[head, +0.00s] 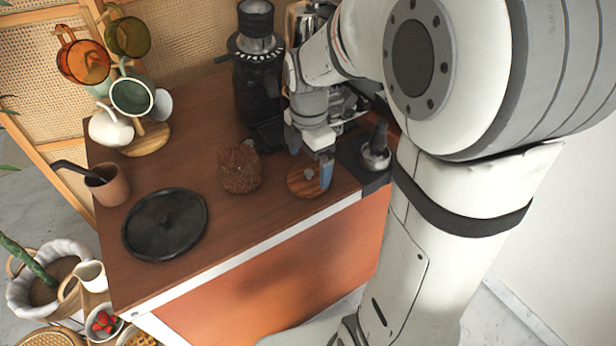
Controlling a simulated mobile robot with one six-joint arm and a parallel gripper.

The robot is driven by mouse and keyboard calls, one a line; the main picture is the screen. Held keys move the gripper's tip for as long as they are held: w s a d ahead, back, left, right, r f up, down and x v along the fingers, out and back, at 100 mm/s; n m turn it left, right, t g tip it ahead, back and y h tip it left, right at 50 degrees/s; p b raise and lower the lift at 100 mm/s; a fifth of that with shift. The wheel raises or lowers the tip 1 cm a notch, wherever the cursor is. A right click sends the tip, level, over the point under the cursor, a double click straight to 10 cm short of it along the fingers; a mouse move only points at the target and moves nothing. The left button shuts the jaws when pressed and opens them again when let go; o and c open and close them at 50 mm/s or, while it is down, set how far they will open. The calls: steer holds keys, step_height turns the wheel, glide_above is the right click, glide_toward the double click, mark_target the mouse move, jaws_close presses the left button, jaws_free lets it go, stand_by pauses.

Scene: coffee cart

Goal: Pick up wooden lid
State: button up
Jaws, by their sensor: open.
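The wooden lid (298,187) is a round, flat disc with a small grey knob on top. It lies on the brown counter near the front edge, right of centre in the head view. My gripper (310,160) is over the lid, pointing down, with its fingers apart. The knob shows below and between the fingers. One finger, with a bluish tip, hides part of the lid's right side. I cannot tell whether either finger touches the lid.
A jar of coffee beans (240,168) stands left of the lid. A black grinder (258,90) is behind. A black tray (165,224), a terracotta cup (107,186) and a mug tree (147,138) are at left. A dark tamping station (374,155) is close at right.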

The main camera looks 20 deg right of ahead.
mark_target(308, 172)
step_height(308, 172, down, 4)
steer(key=shift+r, duration=0.1)
steer(key=c, duration=0.8)
steer(key=shift+o, duration=0.2)
